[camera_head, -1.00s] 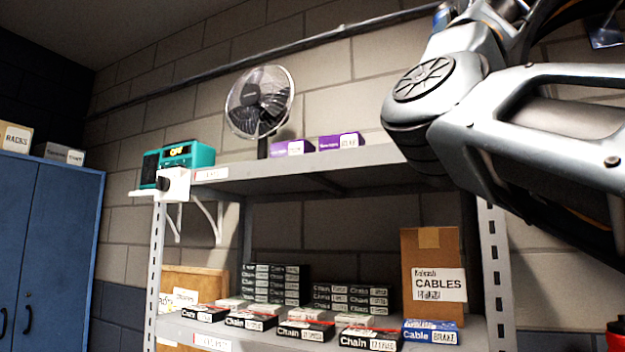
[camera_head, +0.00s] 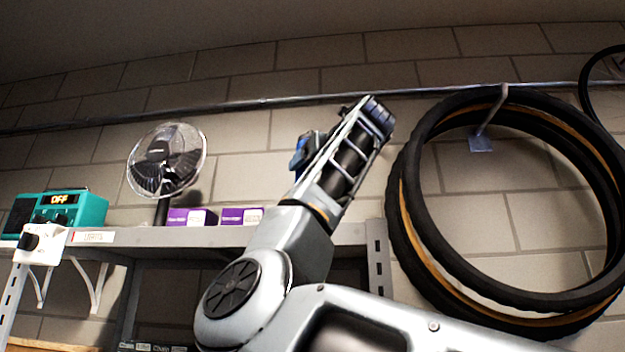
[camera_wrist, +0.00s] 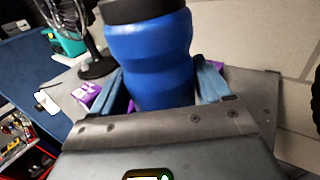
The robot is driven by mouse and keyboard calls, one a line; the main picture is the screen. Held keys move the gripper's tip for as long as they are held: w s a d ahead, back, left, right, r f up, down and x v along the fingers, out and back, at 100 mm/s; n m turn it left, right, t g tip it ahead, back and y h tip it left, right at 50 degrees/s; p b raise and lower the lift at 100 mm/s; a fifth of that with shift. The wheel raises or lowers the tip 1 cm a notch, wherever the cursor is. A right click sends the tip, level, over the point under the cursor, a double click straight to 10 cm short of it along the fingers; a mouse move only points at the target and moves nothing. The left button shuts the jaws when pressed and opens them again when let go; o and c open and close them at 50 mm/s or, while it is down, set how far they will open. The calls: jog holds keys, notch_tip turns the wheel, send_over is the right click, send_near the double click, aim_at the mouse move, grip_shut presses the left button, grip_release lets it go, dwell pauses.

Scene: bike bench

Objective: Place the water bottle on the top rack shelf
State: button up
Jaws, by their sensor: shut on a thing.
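The blue water bottle (camera_wrist: 150,55) with a black cap fills the upper middle of the wrist view. My gripper (camera_wrist: 163,88) is shut on it, with one finger on each side of its body. The bottle's base is hidden behind the gripper. In the head view my arm reaches up in front of the top rack shelf (camera_head: 180,237), and I cannot make out the bottle clearly there. The grey shelf also shows at the left in the wrist view (camera_wrist: 68,98), beyond and beside the bottle.
Tires (camera_head: 420,250) hang right of the rack. The shelf's right part looks bare, partly hidden by my arm.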

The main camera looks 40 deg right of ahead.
jog(key=shift+f, duration=1.85)
jog(key=shift+f, duration=0.1)
jog(key=o, duration=1)
jog(key=shift+p, duration=0.3)
jog(key=b+v, duration=0.3)
jog(key=v, duration=0.9)
jog(key=shift+b, duration=0.3)
